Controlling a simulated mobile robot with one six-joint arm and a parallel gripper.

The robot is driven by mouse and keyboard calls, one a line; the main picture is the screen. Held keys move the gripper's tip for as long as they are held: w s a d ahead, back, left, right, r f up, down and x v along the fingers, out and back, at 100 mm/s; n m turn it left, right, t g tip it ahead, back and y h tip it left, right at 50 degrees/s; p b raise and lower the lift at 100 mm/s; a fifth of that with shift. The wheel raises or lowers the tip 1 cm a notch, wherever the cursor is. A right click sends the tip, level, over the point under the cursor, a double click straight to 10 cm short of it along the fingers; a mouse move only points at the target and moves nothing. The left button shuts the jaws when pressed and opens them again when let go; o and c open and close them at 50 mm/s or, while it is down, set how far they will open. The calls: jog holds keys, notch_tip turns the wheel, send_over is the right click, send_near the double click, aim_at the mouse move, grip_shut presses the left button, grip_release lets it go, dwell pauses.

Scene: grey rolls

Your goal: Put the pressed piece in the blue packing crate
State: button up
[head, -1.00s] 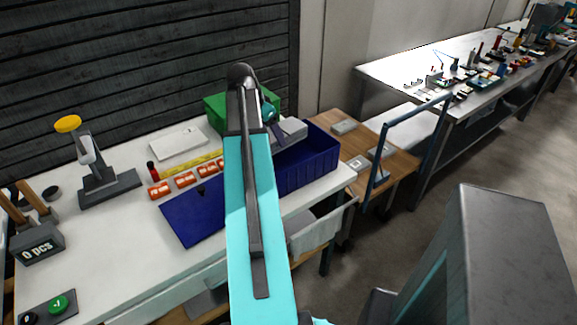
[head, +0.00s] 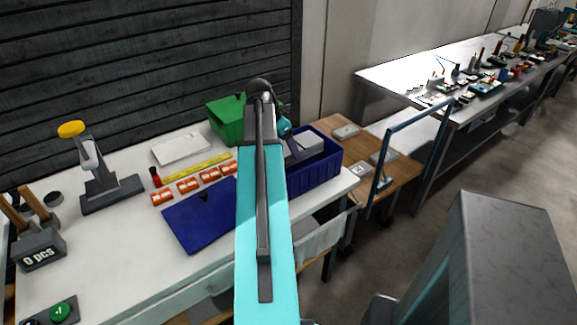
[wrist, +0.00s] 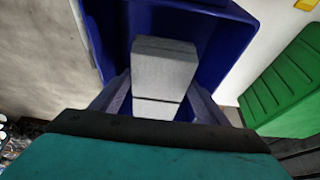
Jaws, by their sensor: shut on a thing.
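The pressed piece is a grey block, seen in the head view (head: 309,147) and large in the wrist view (wrist: 164,72). My gripper (wrist: 160,98) is shut on it, with one finger on each side. The blue packing crate (head: 318,174) stands at the right end of the white table; its wall also shows in the wrist view (wrist: 222,32). The piece is over or inside the crate's opening, between its walls. I cannot tell whether it touches the crate floor. My arm hides the crate's left part and most of the gripper in the head view.
A green bin (head: 226,120) stands behind and left of the crate. A blue mat (head: 202,215), orange-and-white rolls (head: 210,175) and a yellow ruler (head: 197,170) lie left of my arm. A wooden trolley (head: 400,172) with grey blocks and a blue handle stands to the right.

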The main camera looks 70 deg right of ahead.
jog(key=shift+f+p, duration=0.35)
jog(key=shift+f, duration=1.95)
jog(key=shift+f+p, duration=0.4)
jog(key=shift+f, duration=1.45)
jog(key=shift+f, duration=0.1)
jog(key=o, duration=1.1)
jog(key=shift+b+v, duration=0.9)
jog(key=shift+v, duration=4.8)
jog(key=shift+a+r, duration=0.1)
jog(key=shift+r, duration=0.3)
